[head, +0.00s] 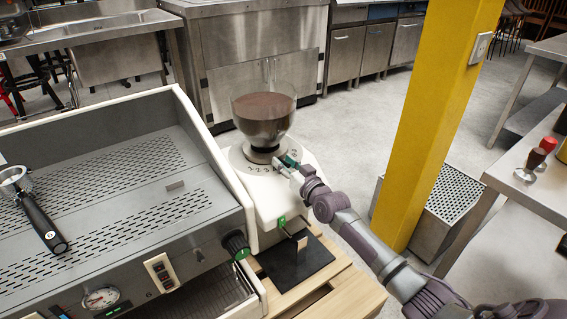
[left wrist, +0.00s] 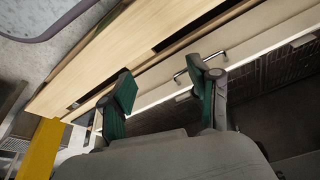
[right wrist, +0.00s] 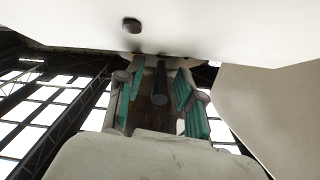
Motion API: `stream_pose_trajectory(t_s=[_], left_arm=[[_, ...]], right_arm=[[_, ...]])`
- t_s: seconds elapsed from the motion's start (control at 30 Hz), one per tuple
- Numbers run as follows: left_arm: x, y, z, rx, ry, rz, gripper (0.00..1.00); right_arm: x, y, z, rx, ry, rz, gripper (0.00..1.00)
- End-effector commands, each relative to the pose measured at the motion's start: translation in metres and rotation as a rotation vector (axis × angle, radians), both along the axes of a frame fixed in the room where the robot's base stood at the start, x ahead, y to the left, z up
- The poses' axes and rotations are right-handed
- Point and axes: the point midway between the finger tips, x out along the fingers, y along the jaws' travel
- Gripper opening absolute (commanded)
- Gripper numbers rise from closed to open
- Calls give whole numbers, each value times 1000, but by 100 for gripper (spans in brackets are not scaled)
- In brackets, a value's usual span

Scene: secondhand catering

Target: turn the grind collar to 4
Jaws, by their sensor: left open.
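The grinder (head: 270,195) is a cream body with a clear hopper (head: 263,112) holding brown coffee. Under the hopper is the pale grind collar (head: 238,157) with small dark numerals along its front; its exact setting is too small to tell. My right gripper (head: 288,163) is at the collar's right front. In the right wrist view my right gripper (right wrist: 158,92) has its teal-padded fingers apart, with a dark peg (right wrist: 160,84) between them and gaps visible on both sides. My left gripper (left wrist: 164,92) is open and empty in the left wrist view, outside the head view.
A espresso machine (head: 120,190) stands left of the grinder, with a portafilter (head: 42,222) on its top. A wooden counter (head: 340,295) lies below the grinder. A yellow pillar (head: 430,110) and a side table (head: 525,190) stand to the right.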

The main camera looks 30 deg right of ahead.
Motion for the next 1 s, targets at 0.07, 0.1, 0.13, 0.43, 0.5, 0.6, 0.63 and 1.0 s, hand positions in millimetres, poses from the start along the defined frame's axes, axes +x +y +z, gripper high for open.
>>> stream_pose_trajectory(t_s=[0.07,0.1,0.13,0.43,0.5,0.6,0.63,1.0], left_arm=[[0,0,0,0,0,0,61],[0,0,0,0,0,0,61],[0,0,0,0,0,0,61],[0,0,0,0,0,0,61],[0,0,0,0,0,0,61],[0,0,1,0,-1,0,61],[1,0,2,0,-3,0,61],[16,-4,-74,1,46,-6,61]], right_arm=[[0,0,0,0,0,0,24],[0,0,0,0,0,0,17],[0,0,0,0,0,0,12],[0,0,0,0,0,0,0],[0,0,0,0,0,0,0],[0,0,0,0,-1,-1,0],[0,0,1,1,0,-2,0],[2,3,7,4,-11,-54,0]])
